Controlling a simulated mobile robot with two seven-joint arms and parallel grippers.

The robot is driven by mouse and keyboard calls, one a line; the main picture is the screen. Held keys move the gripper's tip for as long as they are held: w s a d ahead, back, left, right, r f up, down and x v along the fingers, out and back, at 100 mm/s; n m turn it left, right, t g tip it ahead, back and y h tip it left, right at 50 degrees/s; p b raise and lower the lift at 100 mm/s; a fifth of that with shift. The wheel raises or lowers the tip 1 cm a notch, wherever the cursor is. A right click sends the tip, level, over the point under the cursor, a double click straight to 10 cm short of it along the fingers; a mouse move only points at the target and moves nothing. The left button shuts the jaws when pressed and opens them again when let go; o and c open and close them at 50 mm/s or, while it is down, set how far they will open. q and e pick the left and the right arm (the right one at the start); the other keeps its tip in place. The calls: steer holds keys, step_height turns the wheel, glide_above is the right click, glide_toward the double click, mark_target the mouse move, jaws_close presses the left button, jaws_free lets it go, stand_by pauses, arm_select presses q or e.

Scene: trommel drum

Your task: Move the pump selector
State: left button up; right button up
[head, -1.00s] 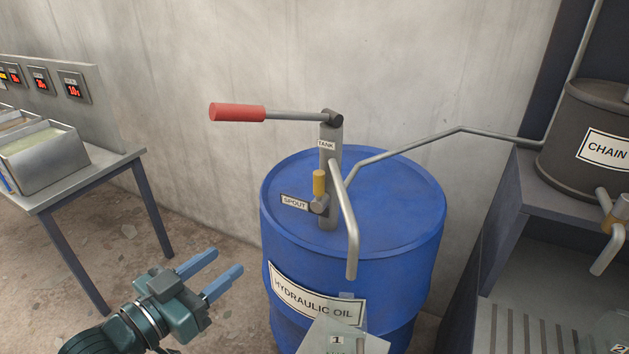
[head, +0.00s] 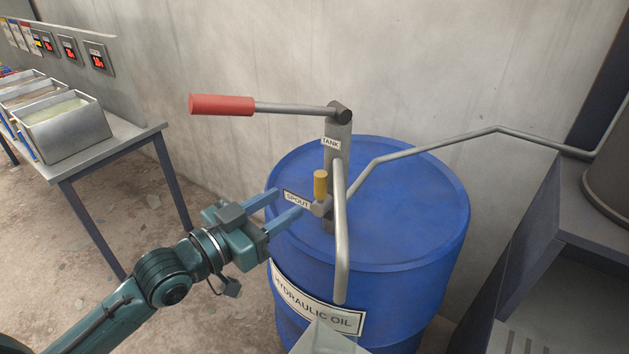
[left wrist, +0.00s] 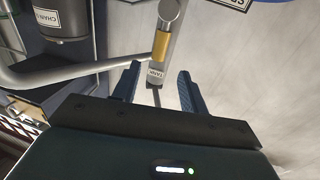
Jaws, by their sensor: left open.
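The pump selector (head: 320,184) is a short yellow handle on a grey pivot, on the front of the hand pump's upright (head: 338,150). It stands upright, pointing towards the TANK label (head: 331,143). The SPOUT label (head: 297,199) is to its left. In the left wrist view the selector (left wrist: 161,45) shows ahead, between the fingers' lines. My left gripper (head: 288,203) is open and empty, with blue fingers pointing at the selector from the left, just short of it. The fingers also show in the left wrist view (left wrist: 160,72).
The pump stands on a blue hydraulic oil drum (head: 420,230). Its bent grey spout (head: 342,240) hangs in front, and its red-gripped lever (head: 222,105) reaches left above. A pipe (head: 440,148) runs right. A table with metal bins (head: 65,135) stands left.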

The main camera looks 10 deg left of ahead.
mark_target(316, 184)
arm_select(q)
steer(key=x, duration=0.8)
steer(key=shift+w+d+p, duration=0.15)
steer(key=shift+p, duration=0.25)
jaws_close()
